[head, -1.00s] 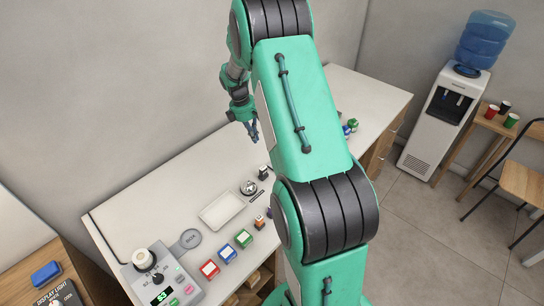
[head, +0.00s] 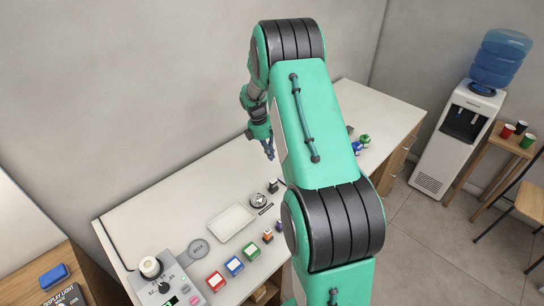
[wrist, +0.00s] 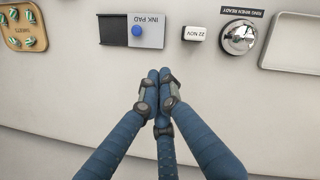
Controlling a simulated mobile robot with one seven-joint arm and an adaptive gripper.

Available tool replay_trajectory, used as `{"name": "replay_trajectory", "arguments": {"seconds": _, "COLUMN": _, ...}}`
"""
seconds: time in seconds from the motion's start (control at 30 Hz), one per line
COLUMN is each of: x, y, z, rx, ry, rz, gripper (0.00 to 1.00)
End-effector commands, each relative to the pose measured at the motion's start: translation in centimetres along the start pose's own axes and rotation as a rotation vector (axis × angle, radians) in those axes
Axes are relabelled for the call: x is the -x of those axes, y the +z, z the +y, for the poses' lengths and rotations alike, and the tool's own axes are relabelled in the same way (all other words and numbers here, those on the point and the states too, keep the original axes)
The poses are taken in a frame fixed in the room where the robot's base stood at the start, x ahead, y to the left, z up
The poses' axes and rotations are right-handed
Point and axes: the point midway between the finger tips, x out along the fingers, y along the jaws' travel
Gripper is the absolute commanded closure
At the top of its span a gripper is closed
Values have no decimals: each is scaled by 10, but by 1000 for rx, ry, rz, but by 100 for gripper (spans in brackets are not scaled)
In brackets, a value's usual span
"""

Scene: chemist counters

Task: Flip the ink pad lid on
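The ink pad (wrist: 115,30) shows in the wrist view near the top, left of centre, as a dark slab. A grey plate marked INK PAD (wrist: 150,31) lies at its right, with a round blue knob (wrist: 137,30) near its left edge. I cannot tell how far the plate covers the pad. My gripper (wrist: 159,76) has its blue fingertips together with nothing visible between them. In that picture they are below the ink pad and apart from it. In the head view my gripper (head: 269,153) hangs above the counter, and my arm hides most of the ink pad's area.
A date stamp (wrist: 195,33) and a silver bell (wrist: 238,36) stand right of the ink pad, with a white tray (wrist: 293,43) beyond. A tablet board (wrist: 22,27) is at the left. The counter (wrist: 60,100) around my fingers is clear. A wall stands behind.

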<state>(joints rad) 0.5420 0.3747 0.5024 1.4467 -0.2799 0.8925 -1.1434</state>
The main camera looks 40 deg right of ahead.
Motion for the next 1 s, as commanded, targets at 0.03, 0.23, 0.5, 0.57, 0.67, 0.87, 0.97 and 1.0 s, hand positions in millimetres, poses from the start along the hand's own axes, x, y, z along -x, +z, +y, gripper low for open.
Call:
{"name": "replay_trajectory", "arguments": {"seconds": 0.03, "x": -7, "y": 0, "z": -1, "rx": 0, "ry": -2, "rz": 0, "gripper": 100}}
{"name": "replay_trajectory", "arguments": {"seconds": 0.23, "x": -35, "y": 0, "z": -1, "rx": 0, "ry": -2, "rz": 0, "gripper": 100}}
{"name": "replay_trajectory", "arguments": {"seconds": 0.5, "x": -79, "y": 0, "z": 0, "rx": -1, "ry": -2, "rz": 0, "gripper": 100}}
{"name": "replay_trajectory", "arguments": {"seconds": 0.57, "x": -89, "y": 0, "z": -1, "rx": -1, "ry": -2, "rz": 0, "gripper": 100}}
{"name": "replay_trajectory", "arguments": {"seconds": 0.67, "x": -93, "y": 14, "z": 0, "rx": -2, "ry": 0, "rz": 0, "gripper": 100}}
{"name": "replay_trajectory", "arguments": {"seconds": 0.87, "x": -101, "y": 30, "z": 0, "rx": -2, "ry": 0, "rz": 0, "gripper": 100}}
{"name": "replay_trajectory", "arguments": {"seconds": 0.97, "x": -102, "y": 34, "z": 0, "rx": -1, "ry": 0, "rz": 0, "gripper": 100}}
{"name": "replay_trajectory", "arguments": {"seconds": 1.0, "x": -103, "y": 34, "z": 0, "rx": -1, "ry": 1, "rz": 1, "gripper": 100}}
